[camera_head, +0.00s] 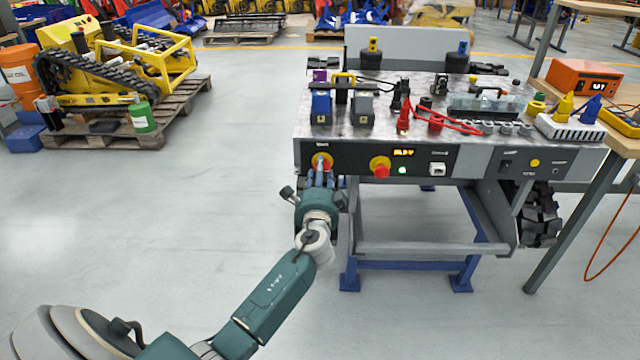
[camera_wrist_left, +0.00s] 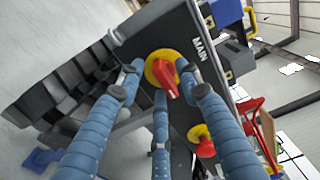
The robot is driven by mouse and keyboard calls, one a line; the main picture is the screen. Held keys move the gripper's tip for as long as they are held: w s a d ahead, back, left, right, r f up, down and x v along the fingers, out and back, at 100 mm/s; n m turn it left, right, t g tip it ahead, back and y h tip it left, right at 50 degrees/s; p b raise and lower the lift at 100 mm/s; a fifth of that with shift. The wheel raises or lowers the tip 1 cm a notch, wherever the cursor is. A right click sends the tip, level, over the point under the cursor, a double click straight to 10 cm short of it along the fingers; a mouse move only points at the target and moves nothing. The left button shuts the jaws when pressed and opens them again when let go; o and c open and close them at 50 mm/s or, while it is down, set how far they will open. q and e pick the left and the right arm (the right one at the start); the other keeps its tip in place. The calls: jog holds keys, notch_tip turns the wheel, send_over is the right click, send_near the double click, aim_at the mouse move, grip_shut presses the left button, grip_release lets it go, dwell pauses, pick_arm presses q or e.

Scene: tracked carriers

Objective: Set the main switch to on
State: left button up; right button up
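The main switch (camera_head: 321,159), a red handle on a round yellow plate, sits at the left end of the dark front panel (camera_head: 345,160). In the left wrist view the switch (camera_wrist_left: 163,72) is beside the label "MAIN", its red handle slanting down to the right. My left gripper (camera_head: 320,174) is right in front of the switch. In the left wrist view its blue fingers (camera_wrist_left: 160,88) are spread around the switch, with visible gaps to the red handle; contact cannot be told. In the head view the gripper partly covers the switch. My right gripper is not in view.
A red mushroom button (camera_head: 381,168) on yellow is to the right of the switch, with a lit display (camera_head: 403,153) and green lamp (camera_head: 402,170). Tools and connectors crowd the carrier's top (camera_head: 385,125). Open floor (camera_head: 230,160) lies to the left.

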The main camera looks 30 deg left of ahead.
pick_arm(q)
jog(key=v, duration=1.1)
